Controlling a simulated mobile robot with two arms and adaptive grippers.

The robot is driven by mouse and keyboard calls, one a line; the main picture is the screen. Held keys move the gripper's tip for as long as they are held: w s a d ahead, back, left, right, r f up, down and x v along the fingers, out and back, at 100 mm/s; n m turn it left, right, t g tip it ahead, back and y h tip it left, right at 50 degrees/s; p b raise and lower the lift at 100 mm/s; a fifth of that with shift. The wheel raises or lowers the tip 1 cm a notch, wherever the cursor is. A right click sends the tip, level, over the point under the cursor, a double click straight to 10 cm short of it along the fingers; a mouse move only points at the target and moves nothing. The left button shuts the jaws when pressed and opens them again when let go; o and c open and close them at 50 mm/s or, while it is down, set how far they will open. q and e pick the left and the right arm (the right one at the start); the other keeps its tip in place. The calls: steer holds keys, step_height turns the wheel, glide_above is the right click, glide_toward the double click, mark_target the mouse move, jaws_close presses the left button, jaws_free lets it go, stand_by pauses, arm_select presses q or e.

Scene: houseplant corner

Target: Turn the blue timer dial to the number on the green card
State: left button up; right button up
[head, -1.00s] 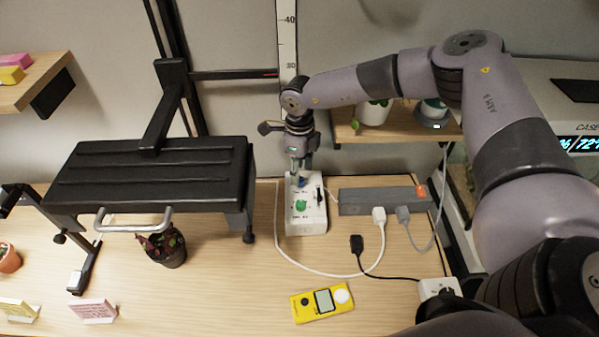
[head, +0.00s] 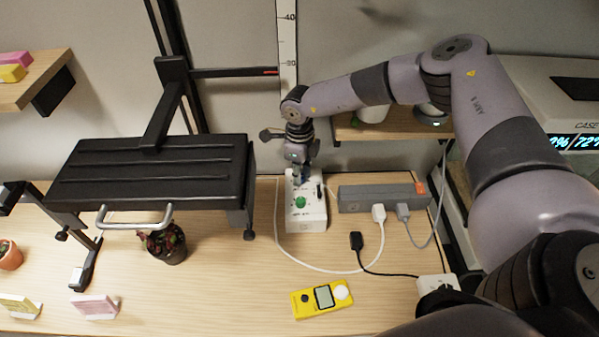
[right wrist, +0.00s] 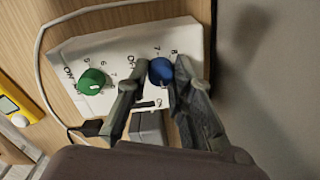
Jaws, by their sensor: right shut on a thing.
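A white timer box (head: 312,216) stands on the wooden table, with a green dial (head: 300,202) on its near part. The blue dial (right wrist: 161,70) shows in the right wrist view beside the green dial (right wrist: 92,81), with printed numbers such as 7 and 8 around it. My right gripper (right wrist: 161,66) is shut on the blue dial, one finger on each side. In the head view my right gripper (head: 303,174) reaches down over the box's far end and mostly hides the blue dial. A pale yellow-green card (head: 20,305) stands at the lower left; its writing is too small to read.
A grey power strip (head: 380,198) with plugs lies right of the box, and a white cable loops around the front. A yellow meter (head: 322,299) lies in front. A pink card (head: 96,307), a potted plant (head: 167,243) and a black raised platform (head: 150,172) are left.

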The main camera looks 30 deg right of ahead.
jaws_close()
steer(key=shift+n, duration=0.3)
steer(key=n+b, duration=0.1)
steer(key=n, duration=0.2)
steer(key=shift+f+n+b, duration=0.1)
steer(key=shift+n+b, duration=0.25)
steer(key=shift+n, duration=0.05)
steer(key=n+b, duration=0.1)
steer(key=n, duration=0.2)
steer(key=shift+w+d+n+b, duration=0.1)
steer(key=shift+n+b, duration=0.2)
steer(key=shift+b, duration=0.1)
steer(key=n+b, duration=0.3)
steer(key=n, duration=0.2)
steer(key=n+b, duration=0.2)
steer(key=n, duration=0.2)
steer(key=shift+n+b, duration=0.3)
steer(key=shift+r, duration=0.2)
steer(key=o, duration=0.7)
jaws_free()
steer(key=shift+f, duration=0.1)
